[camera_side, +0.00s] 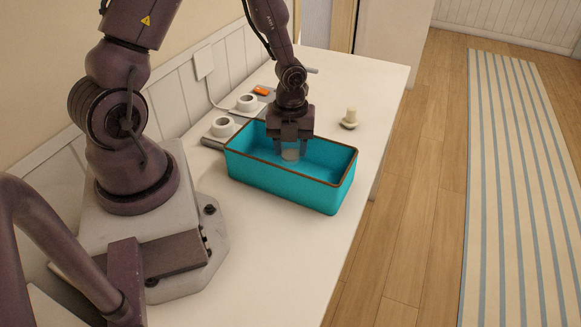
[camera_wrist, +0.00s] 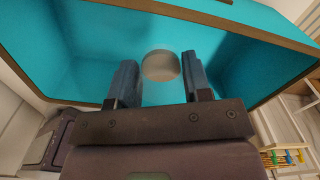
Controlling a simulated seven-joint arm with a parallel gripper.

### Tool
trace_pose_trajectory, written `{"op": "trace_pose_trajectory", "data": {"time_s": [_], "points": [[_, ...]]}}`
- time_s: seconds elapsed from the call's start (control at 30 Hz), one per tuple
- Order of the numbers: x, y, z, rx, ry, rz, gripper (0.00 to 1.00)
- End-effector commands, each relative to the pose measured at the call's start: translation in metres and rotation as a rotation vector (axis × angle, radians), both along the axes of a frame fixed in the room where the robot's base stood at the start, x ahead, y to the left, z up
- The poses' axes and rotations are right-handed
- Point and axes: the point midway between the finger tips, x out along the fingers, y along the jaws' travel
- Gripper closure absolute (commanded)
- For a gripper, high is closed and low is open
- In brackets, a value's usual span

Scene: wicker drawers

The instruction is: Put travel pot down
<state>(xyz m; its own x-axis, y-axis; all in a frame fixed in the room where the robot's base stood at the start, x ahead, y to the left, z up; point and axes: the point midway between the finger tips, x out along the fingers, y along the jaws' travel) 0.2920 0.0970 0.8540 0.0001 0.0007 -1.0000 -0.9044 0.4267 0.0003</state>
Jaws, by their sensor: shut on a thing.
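The travel pot (camera_side: 290,151) is a small, pale, translucent cylinder. My gripper (camera_side: 290,142) is shut on it and points down inside a turquoise bin with a brown rim (camera_side: 270,190). In the wrist view the pot's round pale top (camera_wrist: 160,66) shows between the two fingers of my gripper (camera_wrist: 159,82), with the turquoise bin (camera_wrist: 85,50) around it. The near wall hides the bin's floor around the pot, so I cannot tell whether the pot touches it.
Two white cups (camera_side: 247,102) (camera_side: 222,126) stand on grey bases behind the bin. An orange item (camera_side: 262,91) lies near them. A cream knobbed object (camera_side: 349,119) stands right of the bin, near the table edge. The white table (camera_side: 290,245) is clear in front.

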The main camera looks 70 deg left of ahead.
Motion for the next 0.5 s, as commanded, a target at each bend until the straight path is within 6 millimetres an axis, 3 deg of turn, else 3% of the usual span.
{"op": "trace_pose_trajectory", "data": {"time_s": [0.4,0.5], "points": [[0.0,0.0,-0.048,-0.001,0.003,-0.001,0.79],[0.0,0.0,-0.052,0.0,0.001,-0.001,0.79]]}}
